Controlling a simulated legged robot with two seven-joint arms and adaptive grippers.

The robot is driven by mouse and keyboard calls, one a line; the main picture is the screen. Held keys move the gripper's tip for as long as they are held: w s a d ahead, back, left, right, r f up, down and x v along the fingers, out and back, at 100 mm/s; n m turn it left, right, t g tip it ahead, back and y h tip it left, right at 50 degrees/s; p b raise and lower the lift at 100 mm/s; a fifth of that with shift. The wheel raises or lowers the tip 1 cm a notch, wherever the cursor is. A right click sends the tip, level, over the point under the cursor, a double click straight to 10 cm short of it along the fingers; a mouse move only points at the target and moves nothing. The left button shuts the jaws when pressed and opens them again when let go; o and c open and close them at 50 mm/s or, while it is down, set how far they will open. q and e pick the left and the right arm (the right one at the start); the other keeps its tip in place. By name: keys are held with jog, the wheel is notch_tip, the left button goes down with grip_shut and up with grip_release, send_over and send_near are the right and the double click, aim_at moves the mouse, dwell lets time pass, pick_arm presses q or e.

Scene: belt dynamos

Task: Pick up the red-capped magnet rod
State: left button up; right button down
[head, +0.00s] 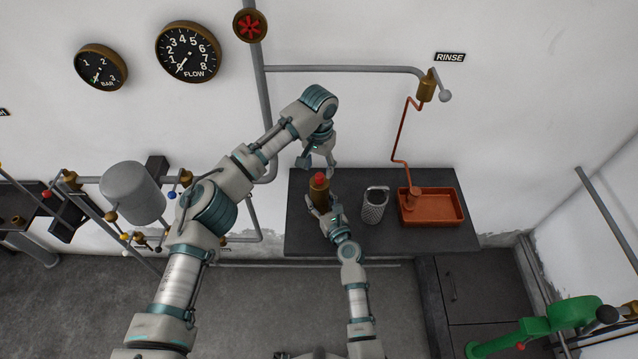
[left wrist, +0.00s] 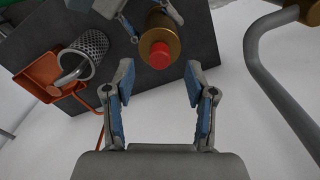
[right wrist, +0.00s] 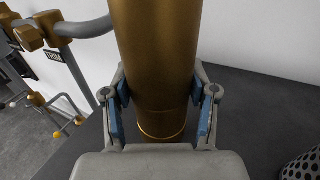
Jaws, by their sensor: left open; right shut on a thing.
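A brass cylinder (head: 319,194) with a red cap (head: 319,177) on top stands upright above the dark bench. In the right wrist view its brass body (right wrist: 155,50) fills the middle. My right gripper (right wrist: 160,95) is shut on this body low down. I cannot tell if the base touches the bench. My left gripper (head: 317,165) is open, just above the cap and pointing down at it. In the left wrist view the red cap (left wrist: 159,55) lies between my open left fingers (left wrist: 158,78), apart from them. Whether cap and brass body are one piece is unclear.
A perforated metal basket (head: 374,205) stands right of the cylinder on the bench (head: 300,240). Further right is an orange tray (head: 455,221) under a RINSE pipe (head: 426,92). A grey wall pipe (head: 262,120) runs behind my left arm.

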aim_at(319, 175)
pick_arm(q)
jog(key=f, duration=0.4)
jog(key=shift+w+f, duration=0.2)
jog(key=shift+f, duration=0.1)
pick_arm(e)
jog(key=shift+f, duration=0.2)
pick_arm(q)
grip_shut()
jog(key=shift+r, duration=0.15)
notch_tip(319, 175, up, 12)
jog(key=s, duration=1.8)
jog(key=shift+r, duration=2.15)
